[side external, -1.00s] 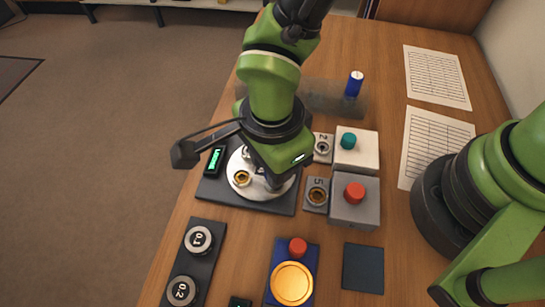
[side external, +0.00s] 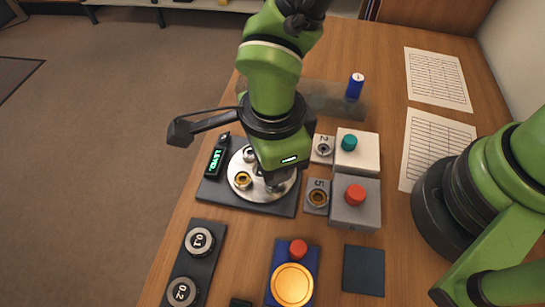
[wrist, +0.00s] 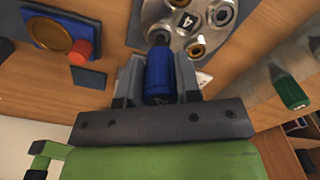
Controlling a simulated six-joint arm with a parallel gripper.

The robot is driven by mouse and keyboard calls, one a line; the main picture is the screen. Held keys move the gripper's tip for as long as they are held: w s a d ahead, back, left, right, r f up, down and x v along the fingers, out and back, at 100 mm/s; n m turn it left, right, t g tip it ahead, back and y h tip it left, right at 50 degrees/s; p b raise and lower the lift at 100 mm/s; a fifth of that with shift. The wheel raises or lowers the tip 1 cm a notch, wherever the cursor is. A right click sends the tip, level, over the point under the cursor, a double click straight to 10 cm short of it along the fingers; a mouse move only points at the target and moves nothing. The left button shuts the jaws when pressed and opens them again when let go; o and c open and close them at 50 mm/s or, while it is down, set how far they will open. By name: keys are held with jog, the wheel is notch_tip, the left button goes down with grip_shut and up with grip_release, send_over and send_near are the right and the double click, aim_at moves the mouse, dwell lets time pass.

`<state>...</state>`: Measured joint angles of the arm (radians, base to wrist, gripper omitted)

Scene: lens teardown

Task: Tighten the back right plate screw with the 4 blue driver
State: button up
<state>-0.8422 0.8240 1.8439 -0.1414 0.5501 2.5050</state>
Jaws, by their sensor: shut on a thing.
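My gripper (wrist: 158,66) is shut on the blue driver (wrist: 160,82), whose handle shows a 4 in the wrist view. The driver points at the round silver plate (wrist: 191,42), with its tip end at a dark round screw place near the plate's edge. Whether the tip sits in the screw head cannot be told. In the side view my gripper (side external: 274,180) is low over the right part of the plate (side external: 240,160), and my arm hides the driver and that part of the plate. A brass ring (side external: 243,180) shows on the plate.
A small lit display (side external: 216,158) stands left of the plate. A rack behind holds a blue-handled piece (side external: 355,86). A gold disc (side external: 292,284) lies in front.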

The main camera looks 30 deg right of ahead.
jog(key=shift+r, duration=0.35)
jog(key=shift+r, duration=1.55)
